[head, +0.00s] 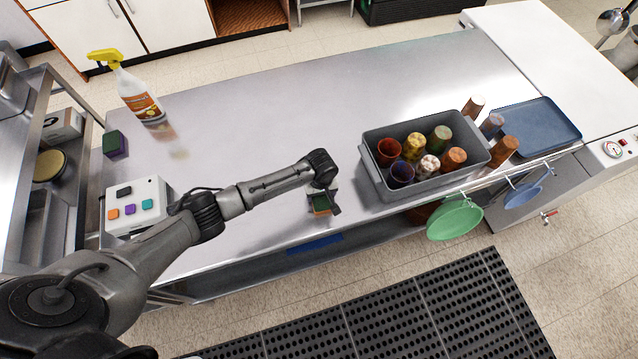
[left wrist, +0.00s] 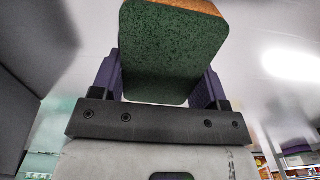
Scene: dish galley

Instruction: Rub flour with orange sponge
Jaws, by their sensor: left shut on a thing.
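My left gripper (head: 323,197) is over the front middle of the steel counter (head: 290,120), shut on the orange sponge (head: 319,206). In the left wrist view the sponge's green scrub face (left wrist: 170,50) sits between the two purple fingers, with a strip of orange (left wrist: 205,6) at the top edge. I cannot tell whether the sponge touches the counter. A faint pale patch (head: 179,154) lies on the counter at the left, near the spray bottle. I cannot tell whether it is flour or a reflection. My right gripper is not in view.
At left are a spray bottle (head: 138,97), a green-purple sponge (head: 115,145) and a white button box (head: 140,190). The counter's middle is clear.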

